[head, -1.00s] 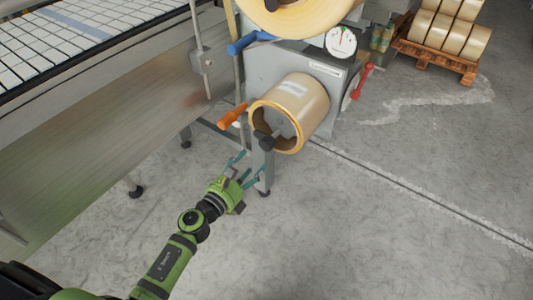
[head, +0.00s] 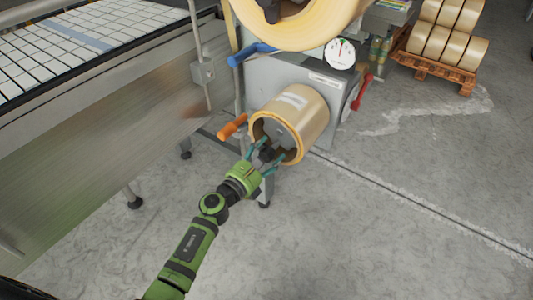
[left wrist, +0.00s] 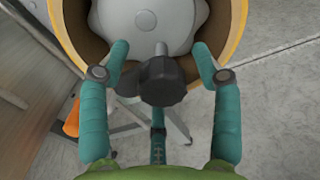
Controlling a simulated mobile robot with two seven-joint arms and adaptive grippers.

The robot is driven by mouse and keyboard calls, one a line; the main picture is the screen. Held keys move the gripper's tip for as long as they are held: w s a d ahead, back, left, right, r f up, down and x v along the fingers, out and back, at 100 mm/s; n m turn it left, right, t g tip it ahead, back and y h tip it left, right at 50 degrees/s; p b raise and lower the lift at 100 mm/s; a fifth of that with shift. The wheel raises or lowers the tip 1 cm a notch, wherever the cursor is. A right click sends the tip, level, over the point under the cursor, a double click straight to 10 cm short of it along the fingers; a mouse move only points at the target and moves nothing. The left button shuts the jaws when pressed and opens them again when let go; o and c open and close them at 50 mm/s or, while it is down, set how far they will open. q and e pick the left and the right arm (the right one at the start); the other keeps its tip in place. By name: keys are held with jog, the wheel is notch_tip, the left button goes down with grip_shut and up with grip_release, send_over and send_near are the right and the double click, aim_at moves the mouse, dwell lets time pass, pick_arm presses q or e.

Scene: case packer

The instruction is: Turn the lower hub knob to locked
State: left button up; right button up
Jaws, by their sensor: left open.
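The lower hub knob (left wrist: 162,80) is black and lobed, on a short metal shaft in front of a grey hub (left wrist: 150,18). The hub sits inside a tan tape roll (head: 307,108). My left gripper (head: 265,152) reaches up to the open front of the roll. In the head view the knob (head: 267,154) is small and partly hidden between the fingers. My right gripper is not in view.
An orange handle (head: 232,126) sticks out left of the roll, and a blue handle (head: 251,52) is above it. A red lever (head: 362,92) and a dial gauge (head: 340,53) are at the right.

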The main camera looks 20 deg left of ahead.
pick_arm(q)
jog(key=c, duration=1.1)
